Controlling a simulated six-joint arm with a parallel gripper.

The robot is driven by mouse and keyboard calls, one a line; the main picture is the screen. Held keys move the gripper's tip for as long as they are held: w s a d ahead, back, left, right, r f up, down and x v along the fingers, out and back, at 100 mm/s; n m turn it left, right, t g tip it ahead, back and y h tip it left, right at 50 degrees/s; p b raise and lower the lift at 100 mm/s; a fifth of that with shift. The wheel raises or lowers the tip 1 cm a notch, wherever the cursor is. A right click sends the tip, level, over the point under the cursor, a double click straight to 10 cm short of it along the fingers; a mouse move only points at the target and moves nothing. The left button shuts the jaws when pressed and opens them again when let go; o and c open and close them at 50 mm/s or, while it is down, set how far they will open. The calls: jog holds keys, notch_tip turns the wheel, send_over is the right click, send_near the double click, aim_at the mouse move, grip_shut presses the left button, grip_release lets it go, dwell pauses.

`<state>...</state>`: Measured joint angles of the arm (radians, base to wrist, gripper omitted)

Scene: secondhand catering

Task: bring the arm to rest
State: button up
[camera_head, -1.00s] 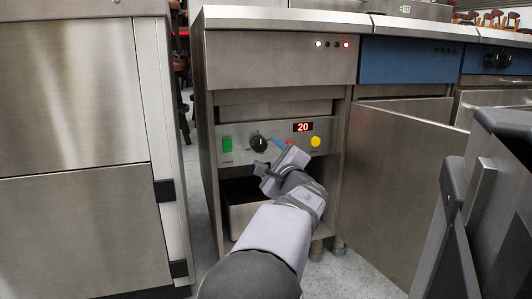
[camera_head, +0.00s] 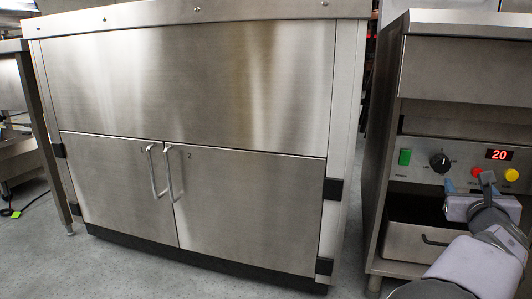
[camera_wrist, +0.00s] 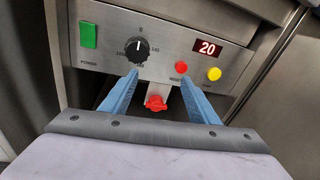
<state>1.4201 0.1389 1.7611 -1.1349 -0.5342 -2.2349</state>
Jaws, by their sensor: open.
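My gripper (camera_head: 468,187) is at the lower right of the head view, in front of a steel unit's control panel (camera_head: 408,173). In the wrist view, my gripper (camera_wrist: 160,80) is open, with its two blue fingers apart and nothing held between them. The fingers point at the lower part of the panel, below the black knob (camera_wrist: 137,48) and the red button (camera_wrist: 181,67). I cannot tell whether the fingertips touch the panel.
The panel also has a green switch (camera_wrist: 88,35), a yellow button (camera_wrist: 214,74) and a display (camera_wrist: 207,48) reading 20. Below it is a steel drawer-like box (camera_head: 410,242). A steel cabinet (camera_head: 200,90) with two shut doors fills the left. Grey floor lies in front.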

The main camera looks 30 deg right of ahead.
jog(key=s+f+m+g+y, duration=0.2)
jog(key=s+f+m+g, duration=1)
jog(key=m, duration=1.3)
jog(key=s+a+f+m+t+y, duration=0.1)
jog(key=s+a+f+m+y, duration=0.1)
jog(key=a+f+m, duration=0.3)
jog(key=s+a+f+m+y, duration=0.2)
jog(key=f, duration=0.5)
jog(key=w+a+m+y+p, duration=0.35)
jog(key=a+p, duration=0.25)
jog(key=a, duration=0.6)
jog(key=w+a+m+y+p, duration=0.25)
jog(key=w+a+p, duration=0.3)
jog(key=a, duration=0.65)
jog(key=w+a+r+n+y+p, duration=0.1)
jog(key=w+a+r+n+p, duration=0.25)
jog(key=a+r+p, duration=0.55)
jog(key=w+a+r+n+p, duration=0.2)
jog(key=a+r+n+p, duration=0.2)
jog(key=a+r+p, duration=0.5)
jog(key=w+a+r+n+y+p, duration=0.1)
jog(key=w+a+r+n+p, duration=0.25)
jog(key=a+r+p, duration=0.55)
notch_tip(320, 180, up, 38)
jog(key=p, duration=3.8)
jog(key=shift+s+d+t+p, duration=0.2)
jog(key=shift+d+t+p, duration=0.2)
